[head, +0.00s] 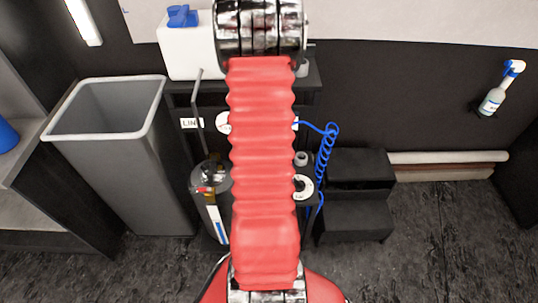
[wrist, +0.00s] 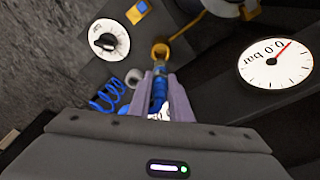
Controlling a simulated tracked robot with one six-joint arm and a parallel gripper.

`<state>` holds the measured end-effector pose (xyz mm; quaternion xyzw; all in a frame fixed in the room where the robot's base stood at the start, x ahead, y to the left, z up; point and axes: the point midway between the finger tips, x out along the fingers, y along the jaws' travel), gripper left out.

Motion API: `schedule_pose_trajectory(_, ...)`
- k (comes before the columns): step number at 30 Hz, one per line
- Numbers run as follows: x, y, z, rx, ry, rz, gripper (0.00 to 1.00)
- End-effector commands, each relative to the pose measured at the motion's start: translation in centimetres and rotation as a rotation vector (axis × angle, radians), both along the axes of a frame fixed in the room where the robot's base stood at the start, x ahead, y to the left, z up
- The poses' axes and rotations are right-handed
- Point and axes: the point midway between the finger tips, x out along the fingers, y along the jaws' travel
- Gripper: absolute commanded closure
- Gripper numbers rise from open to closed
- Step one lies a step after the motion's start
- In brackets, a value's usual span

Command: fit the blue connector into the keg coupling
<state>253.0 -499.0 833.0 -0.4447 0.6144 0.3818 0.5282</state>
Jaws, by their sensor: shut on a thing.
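In the wrist view my gripper (wrist: 163,88) is shut on the blue connector (wrist: 158,92), which sits between the two purple-grey fingers with its metal tip pointing away from the camera. Just beyond the tip is an orange ring-shaped fitting (wrist: 160,50), seemingly the keg coupling. The tip looks very close to the ring; I cannot tell whether they touch or whether the tip is inside. In the head view a steel keg (head: 212,185) stands left of my red arm. My gripper and the connector are hidden there behind the arm.
A coiled blue hose (head: 325,152) hangs right of my arm. A pressure gauge (wrist: 275,63) reads 0.0 bar; a round dial (wrist: 108,40) is opposite. A grey bin (head: 115,120) stands left, black steps (head: 357,185) right. The floor in front is clear.

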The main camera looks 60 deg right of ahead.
Motion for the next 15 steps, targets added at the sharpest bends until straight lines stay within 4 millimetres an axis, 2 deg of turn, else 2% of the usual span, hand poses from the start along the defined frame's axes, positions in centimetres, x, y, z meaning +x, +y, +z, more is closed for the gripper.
schedule_pose_trajectory(7, 0.0, 0.1, -4.1, 0.004, 0.001, 0.002, 1.00)
schedule_pose_trajectory(10, 0.1, 0.1, -4.8, 0.001, 0.001, 0.002, 1.00)
schedule_pose_trajectory(15, 0.1, 0.1, -4.9, 0.000, 0.000, 0.002, 1.00)
